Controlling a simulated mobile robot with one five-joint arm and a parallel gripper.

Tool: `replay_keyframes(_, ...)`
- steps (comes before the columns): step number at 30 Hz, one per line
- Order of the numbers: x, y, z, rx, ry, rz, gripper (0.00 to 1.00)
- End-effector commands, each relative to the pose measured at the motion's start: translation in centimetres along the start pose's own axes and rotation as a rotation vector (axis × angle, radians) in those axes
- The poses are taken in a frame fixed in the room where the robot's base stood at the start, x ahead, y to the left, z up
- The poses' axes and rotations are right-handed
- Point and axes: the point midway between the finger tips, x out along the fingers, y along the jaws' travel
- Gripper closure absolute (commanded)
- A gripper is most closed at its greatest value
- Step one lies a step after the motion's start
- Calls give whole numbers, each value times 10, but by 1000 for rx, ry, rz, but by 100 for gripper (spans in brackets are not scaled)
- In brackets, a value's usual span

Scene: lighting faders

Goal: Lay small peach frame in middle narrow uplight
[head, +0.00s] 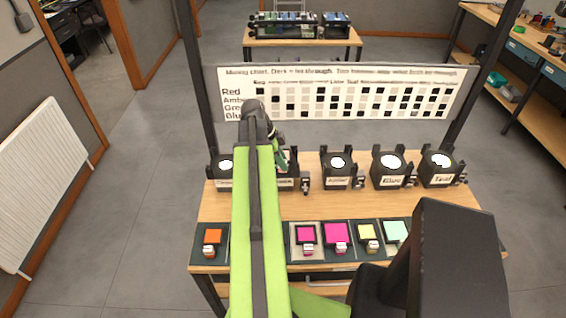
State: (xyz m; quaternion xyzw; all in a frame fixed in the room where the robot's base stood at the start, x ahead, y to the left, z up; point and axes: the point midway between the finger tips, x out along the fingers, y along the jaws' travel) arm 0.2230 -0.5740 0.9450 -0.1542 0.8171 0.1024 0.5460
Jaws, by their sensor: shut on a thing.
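My gripper (282,153) is at the far end of my green arm, over the second lamp from the left. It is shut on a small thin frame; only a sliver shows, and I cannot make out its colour. Lamp housings stand in a row along the back of the table. The middle lamp (338,168) is black with a bright white round top and an unreadable label. My gripper is up and to its left. The second lamp (287,181) is partly hidden behind my arm and gripper. No peach frame shows on the tray strip.
The leftmost lamp (222,166) is partly covered by my arm; the Blue lamp (388,168) and Teal lamp (438,168) stand right. Orange (213,236), magenta, yellow (366,231) and mint (395,230) frames lie in front. A chart board (340,92) rises behind.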

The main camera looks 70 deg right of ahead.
Motion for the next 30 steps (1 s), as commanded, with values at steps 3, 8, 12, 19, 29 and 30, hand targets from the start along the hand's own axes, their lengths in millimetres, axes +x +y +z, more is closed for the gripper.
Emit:
replay_keyframes(3,9,0,4,0,0,0,100)
replay_keyframes(8,9,0,3,1,0,0,100)
replay_keyframes(12,8,0,3,1,0,0,100)
replay_keyframes(19,8,0,4,1,0,0,100)
replay_keyframes(29,13,0,5,2,0,1,100)
replay_keyframes(30,14,0,6,2,0,1,100)
